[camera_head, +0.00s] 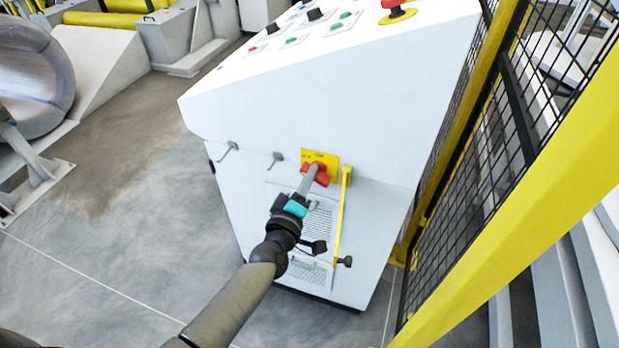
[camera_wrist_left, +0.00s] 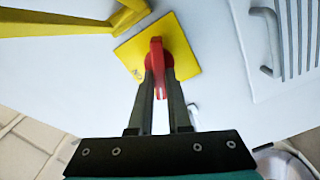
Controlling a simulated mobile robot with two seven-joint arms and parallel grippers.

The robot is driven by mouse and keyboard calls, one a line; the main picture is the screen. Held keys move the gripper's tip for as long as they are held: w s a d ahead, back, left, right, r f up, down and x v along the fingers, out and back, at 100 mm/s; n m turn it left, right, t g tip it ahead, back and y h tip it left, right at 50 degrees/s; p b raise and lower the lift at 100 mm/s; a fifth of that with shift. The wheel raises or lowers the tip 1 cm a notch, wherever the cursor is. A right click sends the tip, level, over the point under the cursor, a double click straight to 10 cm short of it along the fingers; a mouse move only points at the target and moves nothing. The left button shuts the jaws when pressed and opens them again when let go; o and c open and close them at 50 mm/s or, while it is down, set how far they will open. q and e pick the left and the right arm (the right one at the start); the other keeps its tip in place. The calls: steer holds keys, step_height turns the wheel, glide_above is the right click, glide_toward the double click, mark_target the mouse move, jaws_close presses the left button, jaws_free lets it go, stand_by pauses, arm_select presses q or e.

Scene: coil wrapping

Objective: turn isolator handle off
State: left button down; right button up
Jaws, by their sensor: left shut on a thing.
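The red isolator handle (camera_head: 323,174) sits on a yellow plate (camera_head: 332,158) on the front of the white cabinet (camera_head: 300,115). My left gripper (camera_head: 314,171) reaches it from below, with its fingers at the handle. In the left wrist view the red handle (camera_wrist_left: 157,62) stands between the two fingers of my left gripper (camera_wrist_left: 160,75), which are shut on it. The yellow plate (camera_wrist_left: 187,45) looks tilted in that view. The fingers hide part of the handle's sides. My right gripper is not in view.
A yellow bar (camera_head: 341,215) hangs on the cabinet just right of the plate. Small hooks (camera_head: 276,158) stick out to the left. A red emergency button (camera_head: 396,8) is on the sloped top. A yellow-framed mesh fence (camera_head: 490,140) stands close on the right.

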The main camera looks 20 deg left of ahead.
arm_select(q)
steer(key=n, duration=0.1)
steer(key=n+b, duration=0.1)
steer(key=n, duration=0.3)
steer(key=shift+f, duration=0.3)
stand_by(0.4)
steer(key=c, duration=0.9)
jaws_free()
steer(key=shift+o, duration=0.2)
steer(key=shift+s, duration=0.1)
steer(key=s, duration=1.5)
steer(key=shift+a+p, duration=0.3)
steer(key=shift+p, duration=0.05)
